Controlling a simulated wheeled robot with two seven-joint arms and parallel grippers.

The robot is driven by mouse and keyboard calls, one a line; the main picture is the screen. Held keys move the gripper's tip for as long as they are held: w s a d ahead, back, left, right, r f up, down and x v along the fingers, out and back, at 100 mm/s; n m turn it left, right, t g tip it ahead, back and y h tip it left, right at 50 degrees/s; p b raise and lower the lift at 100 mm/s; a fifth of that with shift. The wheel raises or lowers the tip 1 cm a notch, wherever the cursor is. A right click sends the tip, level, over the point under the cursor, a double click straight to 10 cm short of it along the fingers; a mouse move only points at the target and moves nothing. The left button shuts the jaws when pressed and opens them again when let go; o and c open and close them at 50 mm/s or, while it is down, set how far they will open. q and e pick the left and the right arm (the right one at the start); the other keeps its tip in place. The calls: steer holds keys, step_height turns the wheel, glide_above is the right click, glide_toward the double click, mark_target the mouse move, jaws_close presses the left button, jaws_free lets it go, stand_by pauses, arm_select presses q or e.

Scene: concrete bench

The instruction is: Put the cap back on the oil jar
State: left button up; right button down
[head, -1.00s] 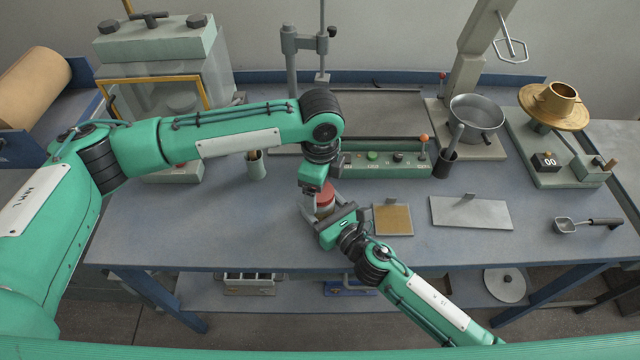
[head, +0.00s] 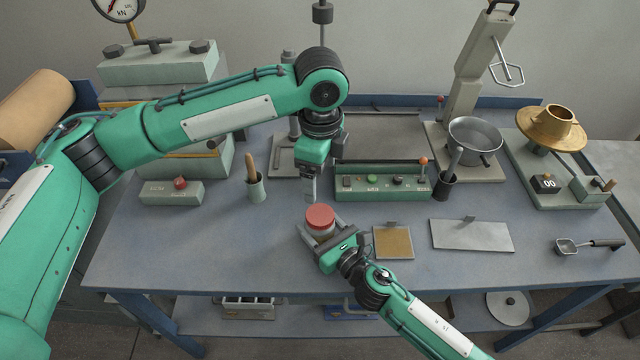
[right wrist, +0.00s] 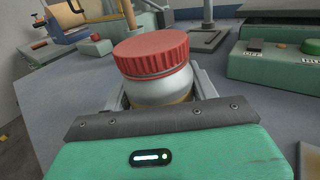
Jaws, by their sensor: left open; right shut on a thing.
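The oil jar (head: 320,233) stands on the bench, and its red cap (head: 320,216) sits on its mouth. In the right wrist view the ribbed red cap (right wrist: 151,51) rests on top of the pale jar (right wrist: 160,88) and looks slightly tilted in the picture; I cannot tell whether it is screwed tight. My right gripper (head: 319,234) is shut around the jar body, low down. My left gripper (head: 310,196) is open and empty, above and slightly behind the cap, pointing down and clear of it.
A green control box (head: 382,184) stands behind the jar. A brown square plate (head: 393,242) and a grey metal plate (head: 472,236) lie to the right. A small cup with a wooden-handled tool (head: 256,188) stands to the left. The bench front left is clear.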

stand_by(0.3)
steer(key=shift+c, duration=1.8)
jaws_free()
steer(key=b+v, duration=0.2)
steer(key=v, duration=1)
steer(key=shift+f+b, duration=0.2)
steer(key=shift+b, duration=0.2)
steer(key=shift+v, duration=0.95)
steer(key=shift+r, duration=0.15)
